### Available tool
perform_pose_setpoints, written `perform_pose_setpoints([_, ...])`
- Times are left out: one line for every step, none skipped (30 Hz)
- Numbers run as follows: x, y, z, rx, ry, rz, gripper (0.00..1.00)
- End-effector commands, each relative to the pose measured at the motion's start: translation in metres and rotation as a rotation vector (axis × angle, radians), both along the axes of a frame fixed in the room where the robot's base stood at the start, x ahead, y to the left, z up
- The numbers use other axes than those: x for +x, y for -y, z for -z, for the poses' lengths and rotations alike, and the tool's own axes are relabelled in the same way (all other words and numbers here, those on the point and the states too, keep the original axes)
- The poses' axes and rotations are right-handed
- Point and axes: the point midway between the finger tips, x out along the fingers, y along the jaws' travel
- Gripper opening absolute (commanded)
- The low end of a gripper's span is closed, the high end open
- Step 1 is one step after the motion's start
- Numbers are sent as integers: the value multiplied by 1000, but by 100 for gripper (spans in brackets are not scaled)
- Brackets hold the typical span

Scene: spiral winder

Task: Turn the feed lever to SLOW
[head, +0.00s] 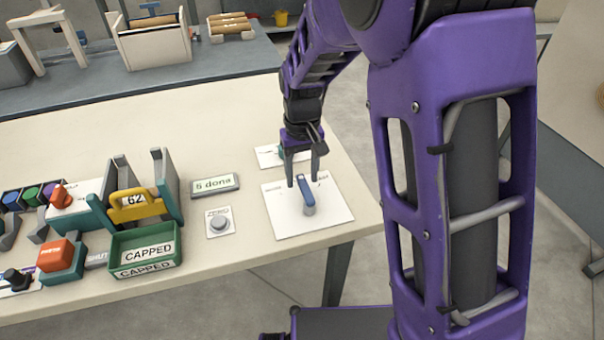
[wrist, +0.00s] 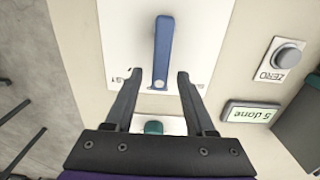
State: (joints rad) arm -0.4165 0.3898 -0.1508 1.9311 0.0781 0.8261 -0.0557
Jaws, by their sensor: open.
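The feed lever (head: 308,198) is a blue bar on a white plate (head: 277,216) near the table's right end. In the wrist view the lever (wrist: 163,48) runs nearly straight up the picture. My gripper (head: 304,182) is open and empty, pointing down over the lever's far end. In the wrist view my gripper (wrist: 158,73) has one finger on each side of the lever's near end, with gaps on both sides. I cannot tell whether the fingertips are down at the lever's height. Small lettering on the plate is partly hidden and too small to read surely.
A second white plate (head: 268,155) lies behind, partly hidden by my gripper. Left of the lever are a ZERO button (head: 219,222), a "5 done" display (head: 215,185) and a green CAPPED tray (head: 146,232). The table's right edge is close by.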

Motion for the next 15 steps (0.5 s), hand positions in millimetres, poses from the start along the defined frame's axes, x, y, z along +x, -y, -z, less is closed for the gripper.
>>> perform_pose_setpoints([0, 0, 0, 0, 0, 0, 55])
perform_pose_setpoints([0, 0, 0, 0, 0, 0, 55])
perform_pose_setpoints([0, 0, 0, 0, 0, 0, 55])
perform_pose_setpoints([0, 0, 0, 0, 0, 0, 51])
perform_pose_setpoints([0, 0, 0, 0, 0, 0, 46])
perform_pose_setpoints([0, 0, 0, 0, 0, 0, 39])
perform_pose_setpoints([0, 0, 0, 0, 0, 0, 33])
perform_pose_setpoints([0, 0, 0, 0, 0, 0, 28])
perform_pose_setpoints([0, 0, 0, 0, 0, 0, 21])
perform_pose_setpoints([0, 0, 0, 0, 0, 0, 15])
perform_pose_setpoints([0, 0, 0, 0, 0, 0, 10])
perform_pose_setpoints([0, 0, 0, 0, 0, 0, 3])
perform_pose_setpoints([0, 0, 0, 0, 0, 0, 0])
perform_pose_setpoints([0, 0, 0, 0, 0, 0, 0])
perform_pose_setpoints([0, 0, 0, 0, 0, 0, 0])
